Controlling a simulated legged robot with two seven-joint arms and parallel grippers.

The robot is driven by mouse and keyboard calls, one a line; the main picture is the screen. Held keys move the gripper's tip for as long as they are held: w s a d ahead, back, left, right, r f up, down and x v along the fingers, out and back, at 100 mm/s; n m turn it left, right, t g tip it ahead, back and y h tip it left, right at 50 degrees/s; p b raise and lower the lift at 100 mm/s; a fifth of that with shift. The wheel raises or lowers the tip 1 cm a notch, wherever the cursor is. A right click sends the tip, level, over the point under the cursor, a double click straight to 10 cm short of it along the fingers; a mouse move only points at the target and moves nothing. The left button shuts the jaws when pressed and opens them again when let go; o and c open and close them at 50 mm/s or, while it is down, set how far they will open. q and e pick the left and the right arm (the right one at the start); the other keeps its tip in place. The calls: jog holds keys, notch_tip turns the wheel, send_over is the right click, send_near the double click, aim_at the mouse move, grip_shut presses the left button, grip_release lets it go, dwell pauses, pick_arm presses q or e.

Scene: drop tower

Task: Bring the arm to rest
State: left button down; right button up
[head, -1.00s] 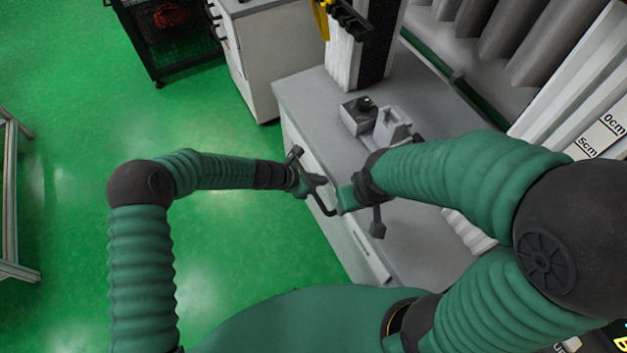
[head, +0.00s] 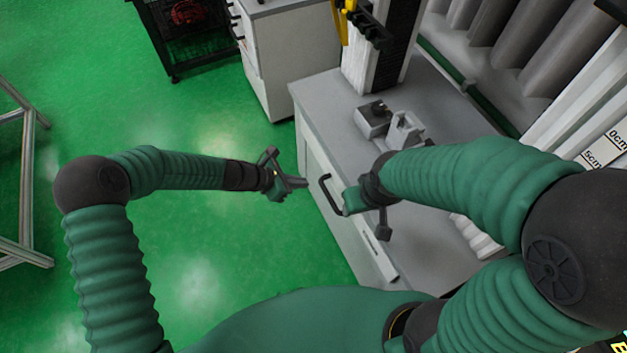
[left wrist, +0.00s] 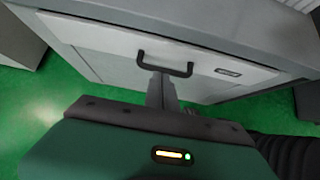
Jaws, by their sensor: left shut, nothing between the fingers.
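My left gripper (head: 298,183) comes in from the left over the green floor. It is shut and empty, with its fingertips close to the drawer front of the grey cabinet. It also shows in the left wrist view (left wrist: 162,88), pointing toward the black drawer handle (left wrist: 166,64). In the head view the handle (head: 328,193) is just right of the fingertips, with a small gap. My right gripper (head: 352,202) is above the near edge of the cabinet top, partly hidden by its own wrist. I cannot tell whether its fingers are open.
The grey cabinet (head: 318,110) carries a small dark-topped box (head: 373,119), a grey block fixture (head: 405,130) and the tower column (head: 378,58). A black wire cart (head: 190,50) and another cabinet (head: 275,60) stand behind. A metal frame (head: 27,185) stands at left. The floor between is clear.

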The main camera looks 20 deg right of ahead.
pick_arm(q)
jog(key=s+a+r+m+y, duration=0.35)
jog(key=s+a+m, duration=0.2)
jog(key=a, duration=0.35)
jog(key=s+a+r+m+y, duration=0.2)
jog(key=s+a+r+m, duration=0.3)
jog(key=a+m, duration=0.25)
jog(key=s+a+r+m+y, duration=0.35)
jog(key=s+a+m, duration=0.2)
jog(key=a, duration=0.35)
notch_tip(320, 180, up, 14)
jog(key=a+m+p, duration=0.1)
jog(key=a+p, duration=0.1)
jog(key=p, duration=1.1)
jog(key=shift+s+f+m+t, duration=0.2)
jog(key=shift+s+m+t, duration=0.1)
jog(key=shift+m+t, duration=0.1)
pick_arm(e)
jog(key=w+v, duration=0.3)
jog(key=v, duration=1)
jog(key=shift+d+r, duration=0.25)
jog(key=shift+d, duration=0.15)
jog(key=shift+s, duration=0.15)
